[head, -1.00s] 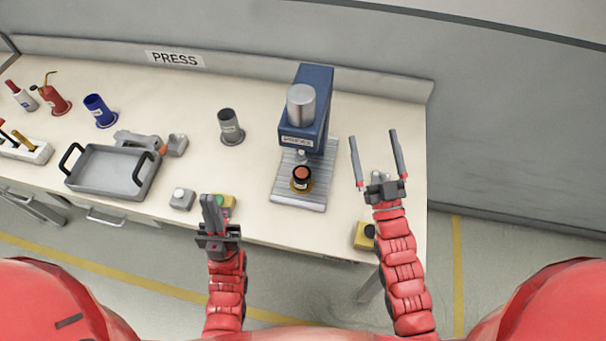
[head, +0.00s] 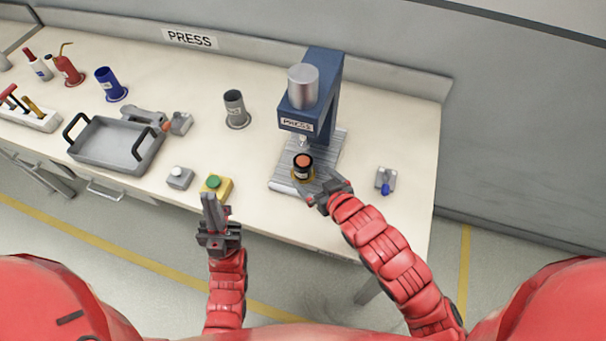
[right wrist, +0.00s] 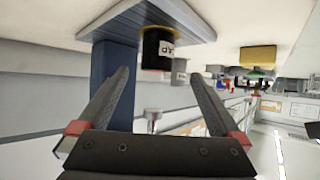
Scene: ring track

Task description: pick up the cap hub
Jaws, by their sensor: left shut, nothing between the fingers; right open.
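The cap hub, as I take it, is a black cylinder (head: 303,166) with an orange top and a pale label. It stands upright in a brass-coloured ring on the ridged plate (head: 283,186) of the blue press (head: 325,118). In the right wrist view, which is upside down, the black cylinder (right wrist: 157,48) shows just beyond the fingertips, between their lines. My right gripper (head: 315,184) is open at the plate's front right, close to the cylinder; contact cannot be told. My left gripper (head: 210,202) is shut and empty, by the bench's front edge.
The press column and ram stand over and behind the cylinder. A yellow box with a green button (head: 216,187) and a grey button box (head: 180,177) lie left of the plate. A grey cup (head: 236,110), a tray (head: 98,145) and a blue-tipped fixture (head: 385,181) stand apart.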

